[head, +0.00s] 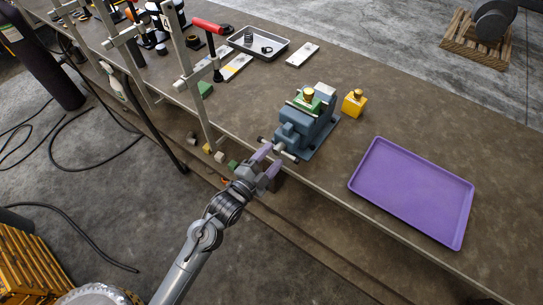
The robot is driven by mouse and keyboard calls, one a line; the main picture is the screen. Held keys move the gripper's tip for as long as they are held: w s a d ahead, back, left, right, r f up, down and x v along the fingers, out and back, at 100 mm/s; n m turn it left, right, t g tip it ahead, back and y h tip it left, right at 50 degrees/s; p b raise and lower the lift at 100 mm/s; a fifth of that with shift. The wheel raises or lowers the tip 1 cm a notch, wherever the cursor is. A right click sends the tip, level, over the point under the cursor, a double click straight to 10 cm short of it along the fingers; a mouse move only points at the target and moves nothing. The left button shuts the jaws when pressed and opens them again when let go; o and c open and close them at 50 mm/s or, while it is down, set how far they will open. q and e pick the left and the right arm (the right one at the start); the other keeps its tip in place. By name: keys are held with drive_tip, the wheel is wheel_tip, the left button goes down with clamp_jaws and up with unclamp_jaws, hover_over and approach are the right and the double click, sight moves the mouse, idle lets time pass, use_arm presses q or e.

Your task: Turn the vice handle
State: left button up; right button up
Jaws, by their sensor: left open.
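A blue-grey vice (303,124) is mounted near the front edge of the workbench. A brass-coloured part with green pieces (308,96) sits at its jaws. The vice handle (279,147) is a metal bar on the screw at the vice's front, toward the bench edge. My left gripper (267,164) is open, with its purple-tipped fingers right at the handle. I cannot tell whether the fingers touch the bar. My right gripper is not in view.
A purple tray (462,216) lies right of the vice. A yellow block with a brass top (354,103) stands behind it. A grey tray (281,51) with small parts lies further back.

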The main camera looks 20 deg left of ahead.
use_arm(q)
drive_tip(key=shift+w, duration=0.35)
